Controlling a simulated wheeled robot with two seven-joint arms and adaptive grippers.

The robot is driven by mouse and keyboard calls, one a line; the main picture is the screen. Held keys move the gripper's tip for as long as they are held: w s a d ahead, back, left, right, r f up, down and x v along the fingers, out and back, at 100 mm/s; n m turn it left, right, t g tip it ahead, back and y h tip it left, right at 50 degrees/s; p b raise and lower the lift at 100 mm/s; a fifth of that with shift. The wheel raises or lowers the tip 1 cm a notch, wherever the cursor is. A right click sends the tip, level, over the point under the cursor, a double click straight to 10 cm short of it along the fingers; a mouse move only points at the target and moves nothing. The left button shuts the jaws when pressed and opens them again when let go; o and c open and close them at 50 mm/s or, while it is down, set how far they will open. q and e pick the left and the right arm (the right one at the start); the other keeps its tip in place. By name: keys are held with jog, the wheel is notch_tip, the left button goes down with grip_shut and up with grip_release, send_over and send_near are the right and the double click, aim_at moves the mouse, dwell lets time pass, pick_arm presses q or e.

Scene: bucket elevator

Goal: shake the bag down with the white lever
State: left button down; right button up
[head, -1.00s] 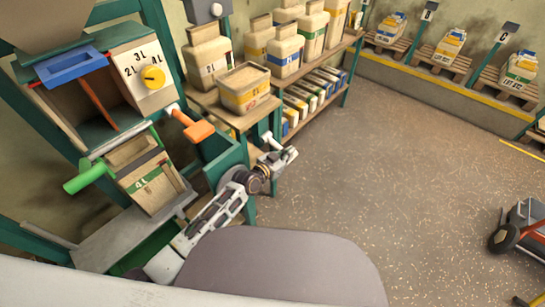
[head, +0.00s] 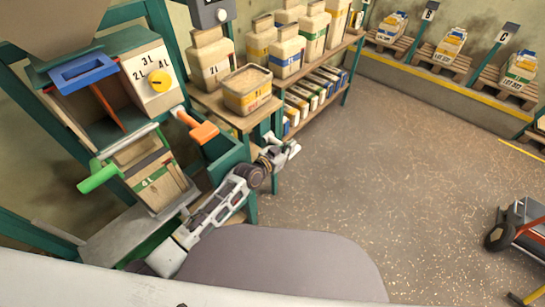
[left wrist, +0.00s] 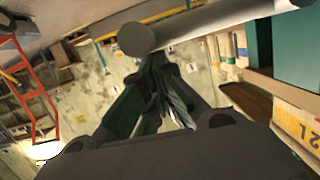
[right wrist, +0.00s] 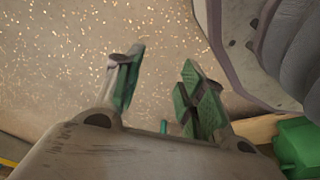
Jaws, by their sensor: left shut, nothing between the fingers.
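The tan bag (head: 160,187) with a green band marked 4L stands upright under the filling box in the head view. A pale clamp rod (head: 129,142) with a green handle (head: 98,176) crosses above it. My left gripper (head: 269,138) is right of the bag, apart from it. Its fingers show shut and empty in the left wrist view (left wrist: 155,62). A pale grey rod (left wrist: 230,20) with a round end lies just past those fingers; I cannot tell if it is the white lever. My right gripper (right wrist: 162,78) is open and empty over the floor.
A blue handle (head: 90,70), an orange handle (head: 204,131) and a yellow dial (head: 160,80) are on the machine. A shelf with an open tub (head: 248,100) and jugs stands behind my left arm.

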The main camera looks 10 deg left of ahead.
pick_arm(q)
jog(key=shift+r, duration=0.2)
jog(key=shift+s+a, duration=0.2)
jog(key=shift+s, duration=0.15)
jog(key=p+v, duration=0.1)
jog(key=v, duration=0.8)
jog(key=shift+p, duration=0.4)
pick_arm(e)
jog(key=d+f, duration=0.1)
jog(key=s+d+f, duration=0.1)
jog(key=s+f, duration=0.1)
jog(key=f, duration=0.1)
jog(key=shift+s+d+f, duration=0.1)
jog(key=shift+s+d, duration=0.1)
jog(key=shift+d, duration=0.2)
pick_arm(q)
jog(key=shift+s+r, duration=0.1)
jog(key=shift+r, duration=0.05)
pick_arm(e)
jog(key=shift+s+f, duration=0.1)
jog(key=shift+s, duration=0.35)
